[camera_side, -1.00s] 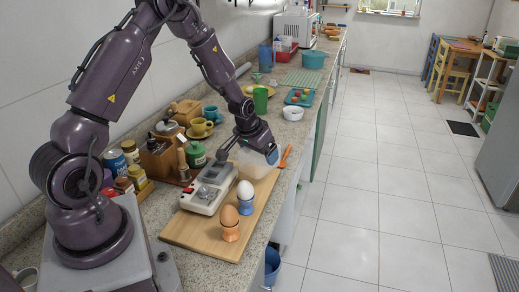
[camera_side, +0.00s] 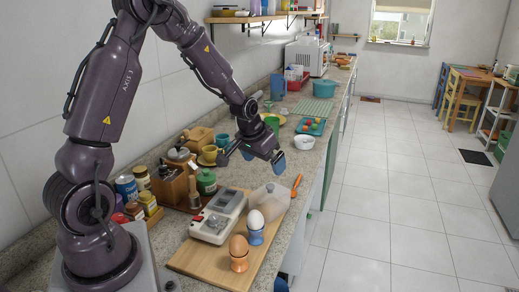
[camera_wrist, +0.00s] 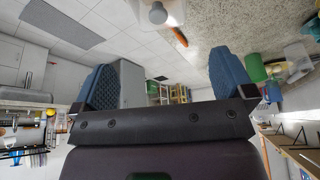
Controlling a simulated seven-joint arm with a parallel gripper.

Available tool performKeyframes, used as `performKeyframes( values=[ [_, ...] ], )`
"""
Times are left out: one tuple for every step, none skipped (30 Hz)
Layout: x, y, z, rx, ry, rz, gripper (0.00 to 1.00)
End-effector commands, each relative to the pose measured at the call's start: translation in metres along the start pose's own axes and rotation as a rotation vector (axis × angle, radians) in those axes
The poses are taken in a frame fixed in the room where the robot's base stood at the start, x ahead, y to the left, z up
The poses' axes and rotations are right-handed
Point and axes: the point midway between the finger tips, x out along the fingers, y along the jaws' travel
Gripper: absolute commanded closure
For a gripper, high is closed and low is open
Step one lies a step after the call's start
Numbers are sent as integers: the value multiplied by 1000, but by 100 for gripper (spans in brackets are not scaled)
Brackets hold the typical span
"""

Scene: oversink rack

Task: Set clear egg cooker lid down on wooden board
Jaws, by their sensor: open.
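The clear egg cooker lid (camera_side: 270,200) rests on the wooden board (camera_side: 196,262), at its far right part, beside the white egg cooker base (camera_side: 217,216). In the wrist view, part of the lid (camera_wrist: 160,14) shows at the top edge. My gripper (camera_side: 264,168) is open and empty, above and beyond the lid, apart from it. Its two blue fingertips stand wide apart in the wrist view, with nothing between them.
A white egg (camera_side: 255,214) and a brown egg (camera_side: 238,246) stand in cups on the board's near right part. An orange-handled utensil (camera_side: 296,185) lies right of the lid. A white bowl (camera_side: 304,142), green cup (camera_side: 272,124) and wooden block (camera_side: 172,184) stand around.

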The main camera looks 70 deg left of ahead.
Motion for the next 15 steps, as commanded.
performKeyframes(
  values=[
    [-12,0,-1,-1,4,-1,0],
    [-17,0,-1,-1,5,-1,0],
    [-23,0,0,-1,3,-1,0],
    [-27,0,-1,-2,3,0,0],
    [-31,0,-1,-2,3,0,0],
    [-35,0,-1,-2,3,0,0],
    [-38,0,0,-2,2,0,0],
    [-40,0,0,-1,2,0,0],
    [-43,0,0,0,2,0,0],
    [-46,1,0,2,2,0,0],
    [-49,3,0,6,2,1,0],
    [-56,7,1,15,6,3,0],
    [-63,11,1,24,9,4,0],
    [-71,17,2,35,13,6,0],
    [-84,25,5,54,19,10,0]
  ],
)
